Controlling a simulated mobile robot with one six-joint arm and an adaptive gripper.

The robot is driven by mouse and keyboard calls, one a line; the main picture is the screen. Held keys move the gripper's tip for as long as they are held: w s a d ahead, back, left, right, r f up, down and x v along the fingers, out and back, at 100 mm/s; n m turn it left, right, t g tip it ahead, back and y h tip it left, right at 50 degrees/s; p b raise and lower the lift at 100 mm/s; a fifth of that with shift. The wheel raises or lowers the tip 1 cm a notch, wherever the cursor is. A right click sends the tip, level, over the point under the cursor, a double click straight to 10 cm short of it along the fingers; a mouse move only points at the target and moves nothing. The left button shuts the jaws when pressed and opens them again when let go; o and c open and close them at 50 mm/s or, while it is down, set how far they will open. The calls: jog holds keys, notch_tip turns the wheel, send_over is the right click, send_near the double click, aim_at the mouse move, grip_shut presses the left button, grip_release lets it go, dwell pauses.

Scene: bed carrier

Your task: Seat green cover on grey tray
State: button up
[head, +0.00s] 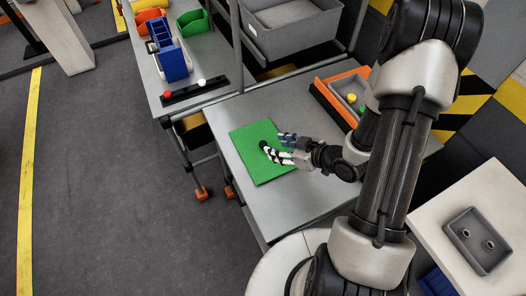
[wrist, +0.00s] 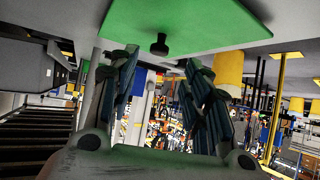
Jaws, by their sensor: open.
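The green cover (head: 246,142) lies as a flat green panel on the grey table. In the wrist view the green cover (wrist: 215,22) spans the top, with a black knob (wrist: 159,45) on it. My gripper (head: 273,144) is at the cover's right half, fingers spread. In the wrist view my gripper (wrist: 160,62) is open and empty, with the knob lined up between the fingertips, apart from both. A grey tray (head: 464,249) with two round posts sits on a pale table at the right. Another grey tray (head: 337,86) lies in an orange frame behind my gripper.
The grey table (head: 300,205) is bare in front of the cover. A large grey bin (head: 285,40) stands behind. Blue, green and orange bins (head: 188,24) and a black strip (head: 190,93) with red and white knobs are at the back left.

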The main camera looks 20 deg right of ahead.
aim_at(264, 144)
jog(key=shift+b+x, duration=1.2)
jog(key=shift+x, duration=2.4)
jog(key=shift+d, duration=0.1)
jog(key=shift+c, duration=0.3)
grip_shut()
